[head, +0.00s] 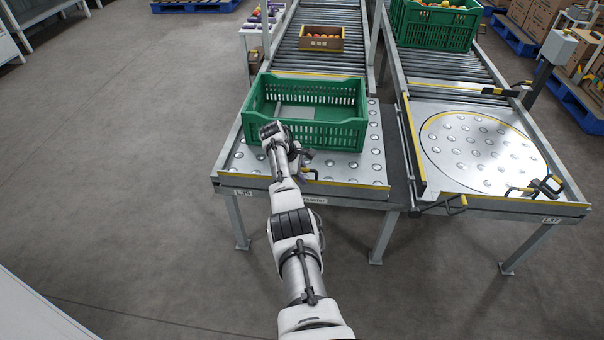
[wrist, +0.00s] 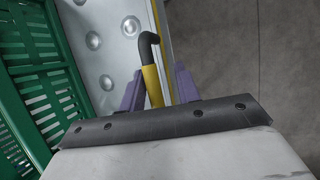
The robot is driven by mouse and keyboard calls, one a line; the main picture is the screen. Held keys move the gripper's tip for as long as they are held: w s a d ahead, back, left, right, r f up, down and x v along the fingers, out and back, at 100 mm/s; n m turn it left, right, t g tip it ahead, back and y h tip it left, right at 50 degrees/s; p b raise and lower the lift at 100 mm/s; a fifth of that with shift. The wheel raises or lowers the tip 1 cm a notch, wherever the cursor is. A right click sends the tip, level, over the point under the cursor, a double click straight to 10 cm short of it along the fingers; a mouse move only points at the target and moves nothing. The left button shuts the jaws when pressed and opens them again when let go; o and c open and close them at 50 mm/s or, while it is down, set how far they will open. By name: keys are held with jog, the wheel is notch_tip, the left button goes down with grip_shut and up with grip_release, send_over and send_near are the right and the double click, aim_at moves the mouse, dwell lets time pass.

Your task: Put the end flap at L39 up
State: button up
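The ball-top table labelled L39 (head: 243,192) has a yellow-edged end flap (head: 360,185) along its front edge. I cannot tell for sure whether the flap stands up or lies down. A yellow handle with a bent black end (wrist: 152,80) sits at this edge. My gripper (head: 303,158) is over the front of the table, by the handle, and my arm partly hides the flap. In the wrist view the two purple fingers (wrist: 157,90) stand apart on either side of the handle, with a gap towards the right finger.
A green empty crate (head: 340,132) stands on the same table, close behind my gripper; it also fills the left of the wrist view (wrist: 40,85). A small box of fruit (head: 322,44) is on the rollers behind. A turntable (head: 480,150) is at right. Floor at left is clear.

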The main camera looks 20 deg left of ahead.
jog(key=v, duration=1.4)
